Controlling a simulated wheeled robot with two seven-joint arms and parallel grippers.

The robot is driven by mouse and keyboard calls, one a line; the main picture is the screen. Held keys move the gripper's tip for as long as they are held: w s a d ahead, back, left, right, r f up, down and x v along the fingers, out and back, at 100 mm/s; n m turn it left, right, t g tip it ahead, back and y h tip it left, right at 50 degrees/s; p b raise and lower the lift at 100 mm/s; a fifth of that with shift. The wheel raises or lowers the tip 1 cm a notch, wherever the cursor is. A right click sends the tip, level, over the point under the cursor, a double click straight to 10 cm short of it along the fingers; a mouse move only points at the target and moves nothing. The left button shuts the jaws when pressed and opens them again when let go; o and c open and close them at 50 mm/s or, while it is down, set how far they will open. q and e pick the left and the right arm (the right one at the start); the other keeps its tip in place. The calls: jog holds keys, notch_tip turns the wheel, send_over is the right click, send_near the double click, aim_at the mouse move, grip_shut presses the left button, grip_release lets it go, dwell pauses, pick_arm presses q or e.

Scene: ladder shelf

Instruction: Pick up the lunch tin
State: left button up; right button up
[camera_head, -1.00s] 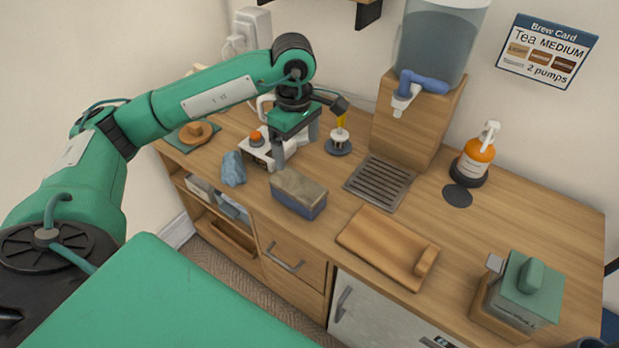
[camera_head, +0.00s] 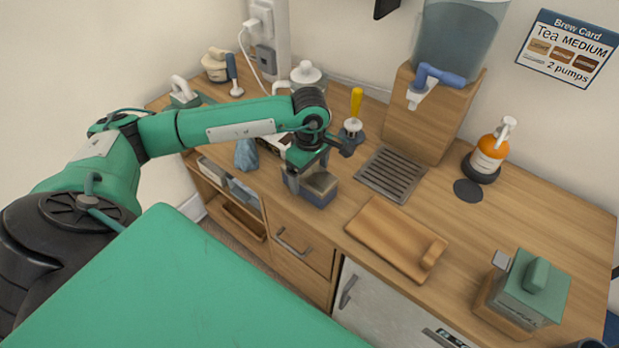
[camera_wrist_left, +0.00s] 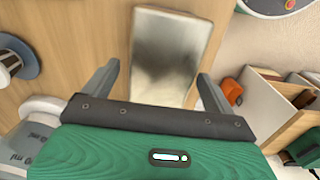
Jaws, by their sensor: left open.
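The lunch tin, a small dark blue box with a dull metallic lid (camera_head: 322,187), sits near the front edge of the wooden counter. My left gripper (camera_head: 306,172) is at the tin, partly covering its left side in the head view. In the left wrist view the tin's lid (camera_wrist_left: 172,55) lies ahead of the gripper (camera_wrist_left: 157,72), between the two spread fingers. The fingers are open, and I cannot tell whether either touches the tin. My right gripper is out of view.
A wooden board (camera_head: 390,232) lies right of the tin, with a drip grate (camera_head: 393,174) behind it. A blue cloth-like lump (camera_head: 246,154) is to the left. A yellow-handled tool (camera_head: 355,108) stands behind.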

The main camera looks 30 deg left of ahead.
pick_arm(q)
jog(key=shift+f, duration=0.4)
jog(key=shift+c, duration=0.4)
jog(key=c, duration=1.3)
jog(key=shift+o, duration=0.2)
jog(key=shift+r, duration=0.1)
